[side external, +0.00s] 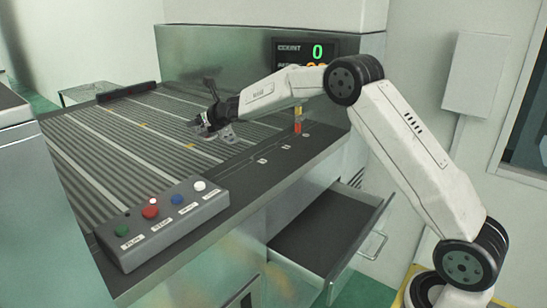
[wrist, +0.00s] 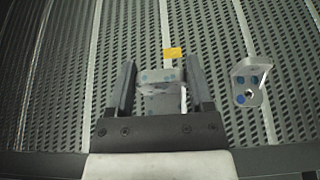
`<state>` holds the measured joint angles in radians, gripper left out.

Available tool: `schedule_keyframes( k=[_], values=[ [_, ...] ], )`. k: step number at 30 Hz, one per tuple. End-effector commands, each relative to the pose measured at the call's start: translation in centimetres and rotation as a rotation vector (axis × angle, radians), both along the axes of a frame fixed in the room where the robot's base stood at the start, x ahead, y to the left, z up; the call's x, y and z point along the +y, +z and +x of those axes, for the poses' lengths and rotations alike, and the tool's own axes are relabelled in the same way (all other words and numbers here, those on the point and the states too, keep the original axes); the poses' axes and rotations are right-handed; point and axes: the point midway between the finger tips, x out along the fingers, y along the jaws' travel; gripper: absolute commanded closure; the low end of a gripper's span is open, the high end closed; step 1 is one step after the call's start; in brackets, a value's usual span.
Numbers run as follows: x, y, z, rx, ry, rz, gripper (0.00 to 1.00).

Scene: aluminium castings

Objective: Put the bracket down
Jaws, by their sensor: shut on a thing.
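My gripper (wrist: 162,82) is shut on a pale grey aluminium bracket (wrist: 160,92), which sits between the two dark fingers and has blue dots on its face. In the side view my gripper (side external: 207,115) is low over the ribbed belt; whether the held bracket touches the belt I cannot tell. A second bracket (wrist: 249,83), L-shaped with a hole and blue dots, lies on the belt to the right of my gripper, apart from it. It appears in the side view (side external: 228,134) close to the gripper.
The belt (side external: 110,150) has light lengthwise strips and small yellow marks (wrist: 173,53). A button box (side external: 165,218) stands at the front edge. An open drawer (side external: 325,245) juts out below. A small red and yellow post (side external: 298,120) and counter display (side external: 305,52) stand behind.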

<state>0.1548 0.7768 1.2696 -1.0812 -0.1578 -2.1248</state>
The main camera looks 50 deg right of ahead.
Motion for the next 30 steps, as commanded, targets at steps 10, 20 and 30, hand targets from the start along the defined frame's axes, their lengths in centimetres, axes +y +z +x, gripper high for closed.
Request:
schedule_keyframes(
  k=[10,20,30],
  values=[
    [-0.2,-2.8,2.4,-0.001,0.0,-0.001,0.95],
    [-0.3,-3.1,2.6,-0.001,0.0,-0.001,0.95],
    [-0.3,-4.8,3.1,0.0,0.001,0.001,0.95]
  ],
)
